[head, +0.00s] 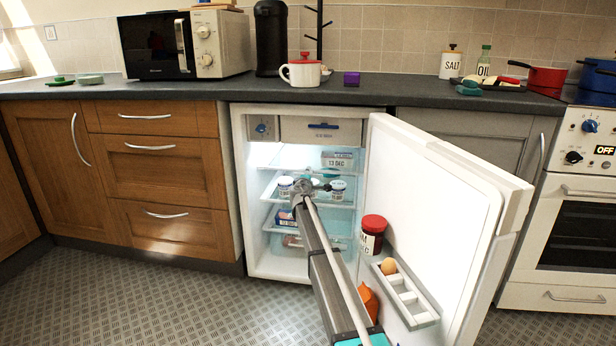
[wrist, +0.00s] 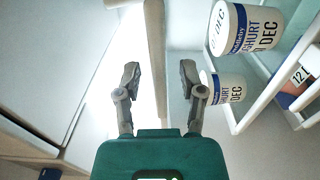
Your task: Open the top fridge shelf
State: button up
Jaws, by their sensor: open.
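The fridge (head: 238,190) stands open, its door (head: 428,215) swung to the right. Its top shelf (head: 268,168) carries a pack (head: 338,160) labelled 13 DEC. My gripper (head: 318,180) reaches into the fridge at about the height of this shelf. In the wrist view my gripper (wrist: 159,76) is open. A pale bar (wrist: 155,60), apparently the top shelf's front rail, runs between the fingers with gaps on both sides. Yoghurt pots (wrist: 248,28) sit beside it on the shelf below. Part of the shelf is hidden behind my gripper.
Yoghurt pots (head: 338,190) stand close under my gripper on the second shelf. Lower shelves hold packs (head: 288,217). The door carries a red-lidded jar (head: 373,235), an egg rack (head: 405,294) and an orange carton (head: 367,302). Open floor (head: 150,300) lies to the left.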

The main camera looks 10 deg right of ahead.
jog(key=shift+w, duration=0.15)
grip_shut()
